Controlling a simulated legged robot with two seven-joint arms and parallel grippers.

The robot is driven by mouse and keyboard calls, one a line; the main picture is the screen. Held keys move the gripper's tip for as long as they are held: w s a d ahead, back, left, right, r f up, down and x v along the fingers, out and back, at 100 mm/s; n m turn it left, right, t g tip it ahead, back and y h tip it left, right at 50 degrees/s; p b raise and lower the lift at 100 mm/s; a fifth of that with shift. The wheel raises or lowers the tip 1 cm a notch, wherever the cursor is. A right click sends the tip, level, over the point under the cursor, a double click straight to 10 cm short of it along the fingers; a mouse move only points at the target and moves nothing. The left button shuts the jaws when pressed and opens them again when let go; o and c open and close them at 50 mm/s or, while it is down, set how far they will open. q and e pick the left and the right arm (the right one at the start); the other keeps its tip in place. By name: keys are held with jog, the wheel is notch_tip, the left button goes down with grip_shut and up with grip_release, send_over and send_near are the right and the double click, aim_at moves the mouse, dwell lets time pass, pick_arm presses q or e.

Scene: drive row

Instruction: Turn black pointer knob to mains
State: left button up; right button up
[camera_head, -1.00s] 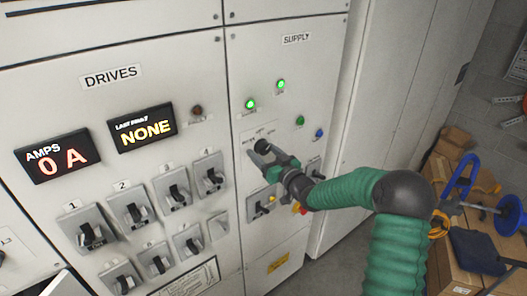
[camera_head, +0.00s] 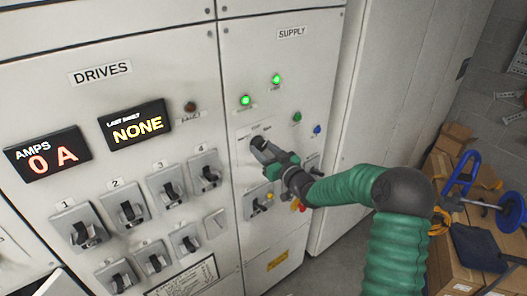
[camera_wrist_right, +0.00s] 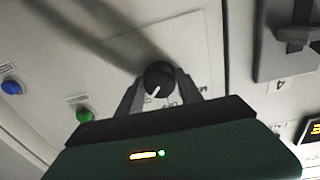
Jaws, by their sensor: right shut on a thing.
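The black pointer knob (camera_head: 258,142) sits on a pale plate of the SUPPLY panel, below two lit green lamps. My right gripper (camera_head: 263,150) reaches it from the lower right and hides much of it. In the right wrist view the knob (camera_wrist_right: 159,76) is round, with a white pointer line slanting to the lower left of the picture. The right gripper (camera_wrist_right: 158,88) has one finger on each side of it, shut on it. My left gripper is not in view.
A red-and-yellow control (camera_head: 298,204) sits close below my right wrist. Blue (camera_head: 317,129) and green (camera_head: 297,117) buttons are right of the knob. Cardboard boxes (camera_head: 455,255) stand at right.

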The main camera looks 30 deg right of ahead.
jog(key=n+b, duration=0.2)
jog(key=b, duration=0.2)
jog(key=n+b, duration=0.3)
jog(key=b, duration=0.1)
jog(key=n+b, duration=0.2)
jog(key=b, duration=0.1)
jog(key=shift+d+f+t+b, duration=0.1)
jog(key=shift+f+t+b, duration=0.2)
jog(key=shift+f+b, duration=0.1)
jog(key=n+y+b, duration=0.1)
jog(key=n+b, duration=0.8)
jog(key=shift+r+b, duration=0.1)
jog(key=shift+b, duration=0.3)
jog(key=n+b, duration=0.3)
jog(key=shift+d, duration=0.1)
jog(key=shift+n, duration=0.7)
jog(key=shift+b, duration=0.3)
jog(key=o, duration=1.1)
jog(key=shift+o, duration=1.3)
jog(key=shift+r, duration=0.15)
